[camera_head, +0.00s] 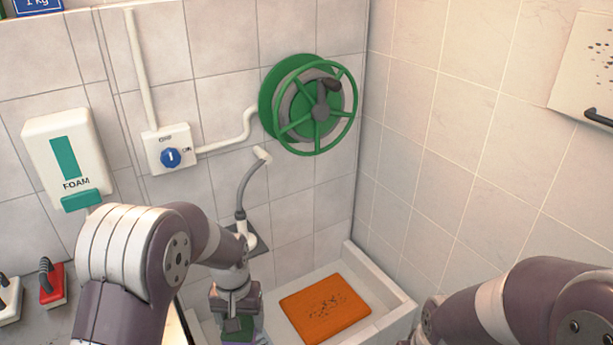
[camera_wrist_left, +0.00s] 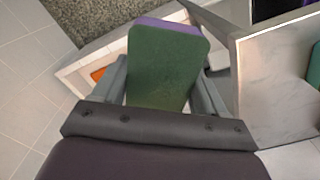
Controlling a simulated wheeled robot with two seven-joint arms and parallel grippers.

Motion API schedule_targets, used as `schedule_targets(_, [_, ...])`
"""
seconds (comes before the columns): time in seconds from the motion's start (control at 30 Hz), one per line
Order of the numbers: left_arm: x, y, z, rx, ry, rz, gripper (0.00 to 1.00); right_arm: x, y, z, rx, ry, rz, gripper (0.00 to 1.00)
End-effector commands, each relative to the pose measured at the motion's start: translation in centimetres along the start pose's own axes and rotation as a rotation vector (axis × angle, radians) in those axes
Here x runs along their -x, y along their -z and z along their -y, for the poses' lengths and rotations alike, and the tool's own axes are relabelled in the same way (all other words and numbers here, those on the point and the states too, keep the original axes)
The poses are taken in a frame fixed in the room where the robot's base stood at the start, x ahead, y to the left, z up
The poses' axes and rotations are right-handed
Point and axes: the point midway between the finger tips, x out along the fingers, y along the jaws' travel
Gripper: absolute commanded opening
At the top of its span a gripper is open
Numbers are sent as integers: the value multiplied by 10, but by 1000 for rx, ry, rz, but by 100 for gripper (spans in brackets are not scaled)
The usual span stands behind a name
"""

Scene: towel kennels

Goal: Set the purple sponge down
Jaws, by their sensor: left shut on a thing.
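The purple sponge (camera_wrist_left: 165,65) has a green pad face and a purple edge. It stands between the two fingers of my left gripper (camera_wrist_left: 163,88), which is shut on it. In the head view, my left gripper (camera_head: 237,310) is low in the picture, at the left end of the white basin. Only a little of the sponge (camera_head: 236,328) shows there, green with a trace of purple. Its underside is hidden. Part of my right arm shows at the lower right, but its gripper is out of view.
An orange slab with dark specks (camera_head: 324,308) lies in the white basin (camera_head: 398,310), right of my left gripper. A grey hose (camera_head: 242,195) rises behind the gripper. A green hose reel (camera_head: 310,105), foam dispenser (camera_head: 67,155) and blue-knobbed switch (camera_head: 170,156) are on the wall.

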Motion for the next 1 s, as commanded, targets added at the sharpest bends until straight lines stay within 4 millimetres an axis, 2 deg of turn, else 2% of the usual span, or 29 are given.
schedule_targets(0.03, [-15,5,8,-14,0,6,45,0,0,0,0,0,0,43])
schedule_targets(0.2, [-60,10,34,-6,0,5,45,0,0,0,0,0,0,43])
schedule_targets(0.33, [-83,2,46,28,0,2,45,0,0,0,0,0,0,43])
schedule_targets(0.47, [-88,-2,51,42,0,-3,45,0,0,0,0,0,0,43])
schedule_targets(1.0, [-88,-2,50,43,0,-1,45,0,0,0,0,0,0,43])
